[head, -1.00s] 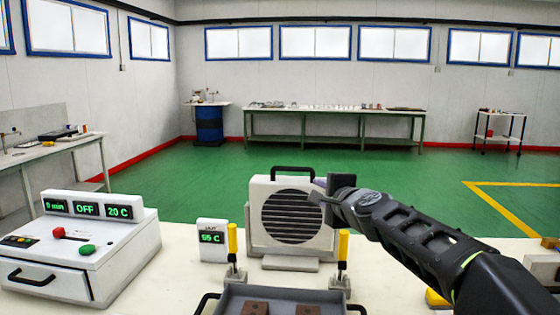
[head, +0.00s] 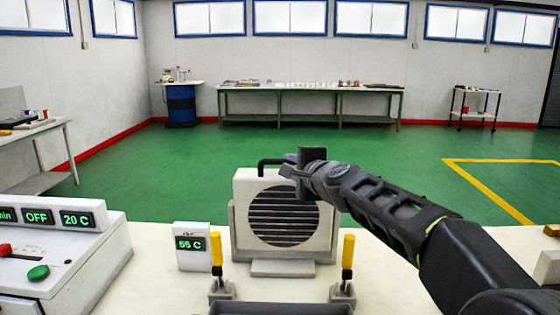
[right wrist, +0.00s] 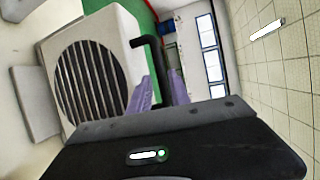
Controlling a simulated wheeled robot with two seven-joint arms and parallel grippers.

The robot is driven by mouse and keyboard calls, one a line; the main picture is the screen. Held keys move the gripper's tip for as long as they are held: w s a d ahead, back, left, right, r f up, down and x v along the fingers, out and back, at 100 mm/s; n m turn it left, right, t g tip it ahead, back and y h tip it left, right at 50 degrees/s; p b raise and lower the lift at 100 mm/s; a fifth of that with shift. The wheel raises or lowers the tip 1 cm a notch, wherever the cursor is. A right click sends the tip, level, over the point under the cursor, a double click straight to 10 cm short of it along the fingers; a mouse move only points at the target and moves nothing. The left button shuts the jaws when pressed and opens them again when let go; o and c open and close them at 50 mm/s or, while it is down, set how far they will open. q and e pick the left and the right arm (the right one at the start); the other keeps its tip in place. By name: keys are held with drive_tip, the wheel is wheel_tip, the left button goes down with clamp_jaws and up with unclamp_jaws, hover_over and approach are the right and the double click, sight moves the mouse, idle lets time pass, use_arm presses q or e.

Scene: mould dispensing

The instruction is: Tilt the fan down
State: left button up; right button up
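The fan (head: 284,215) is a pale box with a round dark grille, held in a grey U-shaped stand. It stands nearly upright on the white table, with a black handle (head: 262,162) on its top. My right gripper (head: 303,168) is at the right part of this handle and hides it there. In the right wrist view the handle (right wrist: 150,65) runs between the purple fingers (right wrist: 160,90), which sit close on both sides of it. The fan also shows there (right wrist: 92,75), turned sideways. My left gripper is not in view.
A small display (head: 192,246) reading 55 C stands left of the fan. Two yellow-handled clamps (head: 216,255) (head: 347,257) and a dark tray (head: 281,309) are in front. A white machine (head: 65,255) is at the left.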

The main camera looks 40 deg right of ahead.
sight(281, 161)
drive_tip(key=p+x, duration=0.1)
drive_tip(key=x, duration=0.6)
drive_tip(key=shift+w+d, duration=0.15)
drive_tip(key=shift+w, duration=0.2)
drive_tip(key=shift+c, duration=0.5)
drive_tip(key=shift+f, duration=0.1)
clamp_jaws()
idle(0.5)
